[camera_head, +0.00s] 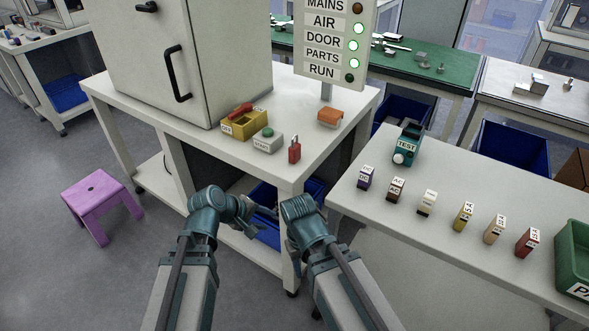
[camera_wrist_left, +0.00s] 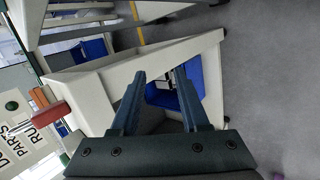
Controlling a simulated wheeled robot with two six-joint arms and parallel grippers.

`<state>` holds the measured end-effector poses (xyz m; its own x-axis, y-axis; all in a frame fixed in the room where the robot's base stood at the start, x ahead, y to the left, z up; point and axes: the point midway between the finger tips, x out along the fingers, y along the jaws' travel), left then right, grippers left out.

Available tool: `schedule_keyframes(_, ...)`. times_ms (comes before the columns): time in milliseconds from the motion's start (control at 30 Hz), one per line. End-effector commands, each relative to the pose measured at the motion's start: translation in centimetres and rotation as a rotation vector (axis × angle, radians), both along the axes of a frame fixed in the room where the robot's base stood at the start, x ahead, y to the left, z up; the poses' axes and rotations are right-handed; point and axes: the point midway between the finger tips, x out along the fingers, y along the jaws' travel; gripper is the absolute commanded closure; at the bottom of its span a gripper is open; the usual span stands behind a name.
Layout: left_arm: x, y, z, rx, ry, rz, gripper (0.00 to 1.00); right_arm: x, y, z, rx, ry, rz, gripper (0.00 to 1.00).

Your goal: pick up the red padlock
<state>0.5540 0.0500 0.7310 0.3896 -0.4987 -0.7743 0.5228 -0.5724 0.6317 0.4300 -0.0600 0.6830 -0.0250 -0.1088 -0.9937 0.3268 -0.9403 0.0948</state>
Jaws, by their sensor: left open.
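The red padlock (camera_head: 294,151) stands upright near the front edge of the white table, right of the grey START button box. My left gripper (camera_head: 263,211) is open and empty, in front of the table and lower in the picture than the padlock, apart from it. In the left wrist view its two fingers (camera_wrist_left: 158,88) are spread, with the table's frame and a blue bin behind them.
A yellow switch box (camera_head: 243,125) with a red handle, the START box (camera_head: 267,140) and an orange block (camera_head: 330,117) share the table (camera_head: 345,92). A grey cabinet and signal board stand behind. The right table (camera_head: 440,190) holds several small labelled blocks. A purple stool (camera_head: 97,190) stands left.

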Motion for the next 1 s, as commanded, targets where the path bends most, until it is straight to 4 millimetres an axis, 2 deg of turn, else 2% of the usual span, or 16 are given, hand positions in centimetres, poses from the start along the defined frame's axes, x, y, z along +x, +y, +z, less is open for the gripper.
schedule_keyframes(100, 2.4, -2.6, 3.2, -0.341, 0.037, 0.259, 0.55, 0.0, 0.0, -0.7, 0.0, 0.0, 0.0, 0.5)
schedule_keyframes(200, 4.1, -3.9, 6.6, -0.627, 0.107, 0.45, 0.55, 0.0, 0.0, -0.6, 0.0, 0.0, 0.0, 0.5)
schedule_keyframes(400, 6.6, -4.1, 12.3, -1.14, 0.31, 0.744, 0.55, 0.0, 0.0, -0.6, 0.0, 0.0, 0.0, 0.5)
schedule_keyframes(500, 7.5, -3.6, 14.1, -1.327, 0.406, 0.838, 0.55, 0.0, 0.0, -0.6, 0.0, 0.0, 0.0, 0.5)
schedule_keyframes(700, 8.1, -2.9, 15.3, -1.481, 0.497, 0.91, 0.55, 0.0, 0.0, -0.6, 0.0, 0.0, 0.0, 0.5)
schedule_keyframes(1000, 8.3, -3.1, 15.2, -1.486, 0.499, 0.912, 0.55, 0.0, 0.0, -0.7, 0.0, 0.0, 0.0, 0.5)
